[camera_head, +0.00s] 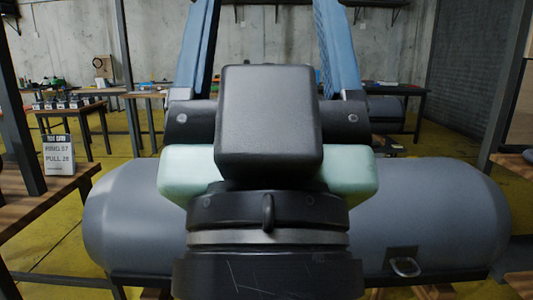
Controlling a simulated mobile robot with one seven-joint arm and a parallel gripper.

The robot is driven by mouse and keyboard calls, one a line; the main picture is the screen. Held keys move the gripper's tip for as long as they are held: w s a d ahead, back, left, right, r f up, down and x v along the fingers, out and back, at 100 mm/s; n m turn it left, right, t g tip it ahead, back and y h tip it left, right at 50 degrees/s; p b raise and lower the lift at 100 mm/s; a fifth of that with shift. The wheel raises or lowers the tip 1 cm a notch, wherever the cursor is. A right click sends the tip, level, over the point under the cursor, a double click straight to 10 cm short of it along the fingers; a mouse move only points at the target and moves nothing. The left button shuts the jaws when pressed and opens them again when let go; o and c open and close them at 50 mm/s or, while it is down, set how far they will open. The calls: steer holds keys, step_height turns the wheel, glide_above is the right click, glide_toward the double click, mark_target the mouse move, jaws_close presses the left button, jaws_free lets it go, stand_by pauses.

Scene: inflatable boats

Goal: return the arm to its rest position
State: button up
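Parts of my arm fill the middle of the head view: a black box-like housing, pale green pieces on both sides, and a ringed black joint below. Two blue beams rise from black side joints and leave the picture at the top.
A grey inflatable tube (445,208) with a metal ring (406,267) lies across behind my arm. Dark posts stand at both sides. Further tables (400,87) stand behind on the yellow floor (115,165).

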step_height(320, 180, up, 30)
steer(key=p, duration=2.8)
steer(key=shift+r, duration=0.2)
steer(key=shift+w, duration=0.1)
